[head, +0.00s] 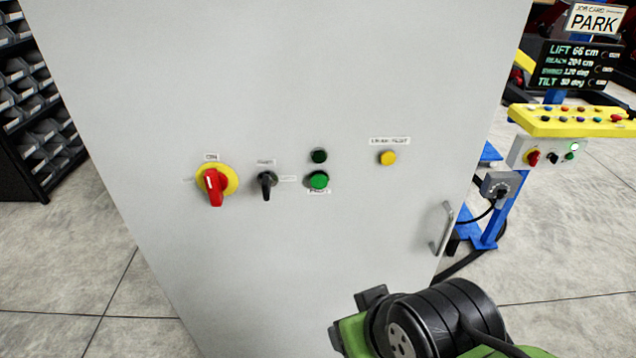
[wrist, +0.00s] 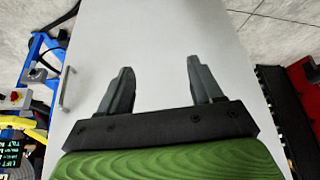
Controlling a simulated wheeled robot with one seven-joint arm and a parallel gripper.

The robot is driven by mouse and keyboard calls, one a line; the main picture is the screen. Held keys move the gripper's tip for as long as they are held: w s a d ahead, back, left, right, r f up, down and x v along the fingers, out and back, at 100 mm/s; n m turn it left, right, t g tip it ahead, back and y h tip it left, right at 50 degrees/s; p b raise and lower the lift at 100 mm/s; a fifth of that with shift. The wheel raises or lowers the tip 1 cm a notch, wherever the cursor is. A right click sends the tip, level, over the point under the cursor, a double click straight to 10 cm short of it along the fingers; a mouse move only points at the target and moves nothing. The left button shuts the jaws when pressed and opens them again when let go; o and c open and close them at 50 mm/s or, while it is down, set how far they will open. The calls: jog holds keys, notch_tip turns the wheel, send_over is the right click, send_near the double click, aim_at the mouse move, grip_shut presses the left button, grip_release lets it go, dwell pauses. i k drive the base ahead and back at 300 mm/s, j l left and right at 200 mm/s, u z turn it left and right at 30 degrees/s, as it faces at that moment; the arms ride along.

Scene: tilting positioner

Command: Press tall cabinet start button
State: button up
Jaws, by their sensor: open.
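The tall grey cabinet (head: 290,80) fills the middle of the head view. On its door is a green button (head: 319,180) with a label under it, too small to read for certain, and a dark green lamp or button (head: 319,156) above it. My gripper (wrist: 160,85) shows in the wrist view with its two dark fingers apart and nothing between them. The plain cabinet door (wrist: 165,40) lies beyond the fingers, and no button shows there. In the head view my green and black arm is low at the right; the fingers are out of that view.
A red and yellow rotary switch (head: 213,183), a black selector (head: 266,183) and a yellow button (head: 388,158) are on the same door. A door handle (head: 441,229) sticks out at the right. A blue-framed station with a yellow panel (head: 570,121) stands beyond. Shelves of bins (head: 30,90) stand left.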

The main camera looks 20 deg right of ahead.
aim_at(319, 181)
jog(key=j, duration=1.25)
jog(key=i+z, duration=0.05)
jog(key=i, duration=0.05)
